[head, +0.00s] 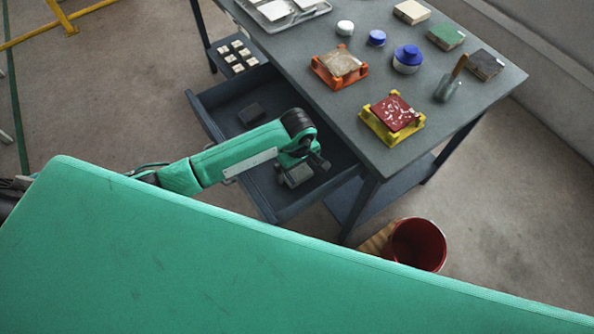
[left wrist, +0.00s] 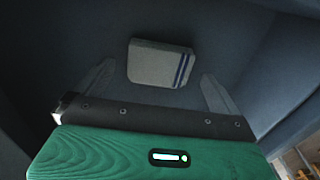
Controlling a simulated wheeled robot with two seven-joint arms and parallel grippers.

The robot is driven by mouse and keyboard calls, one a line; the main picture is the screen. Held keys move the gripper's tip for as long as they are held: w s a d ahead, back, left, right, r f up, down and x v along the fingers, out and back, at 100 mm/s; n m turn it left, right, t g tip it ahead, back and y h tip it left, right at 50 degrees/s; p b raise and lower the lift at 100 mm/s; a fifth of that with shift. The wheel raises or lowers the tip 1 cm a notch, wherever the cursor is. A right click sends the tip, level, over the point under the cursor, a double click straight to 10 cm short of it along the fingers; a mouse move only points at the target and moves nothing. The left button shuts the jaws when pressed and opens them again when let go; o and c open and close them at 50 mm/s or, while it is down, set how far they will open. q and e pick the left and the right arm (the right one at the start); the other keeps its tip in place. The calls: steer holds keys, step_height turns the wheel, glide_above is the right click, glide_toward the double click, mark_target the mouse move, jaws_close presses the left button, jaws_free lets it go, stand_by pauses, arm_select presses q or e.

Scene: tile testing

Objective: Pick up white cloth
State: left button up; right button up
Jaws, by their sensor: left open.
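The white cloth (left wrist: 158,64) shows in the left wrist view as a small folded pad with blue stripes near its right edge. It lies on the dark floor of the open drawer (head: 206,118). My left gripper (head: 300,174) is over the front part of this drawer in the head view. In the left wrist view its two fingers are spread, one on each side of the cloth, and it holds nothing. In the head view the cloth is mostly hidden at the gripper and I cannot pick it out clearly. My right gripper is not in view.
Drawer walls surround the gripper. The grey table (head: 330,110) above carries tiles on orange (head: 322,76) and yellow stands (head: 372,122), jars and a trowel (head: 449,85). A red bucket (head: 417,246) stands on the floor.

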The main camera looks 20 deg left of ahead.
mark_target(297, 173)
arm_select(q)
steer(key=shift+f, duration=1.35)
steer(key=shift+w, duration=0.1)
steer(key=c, duration=1)
step_height(297, 173, up, 20)
steer(key=b, duration=0.3)
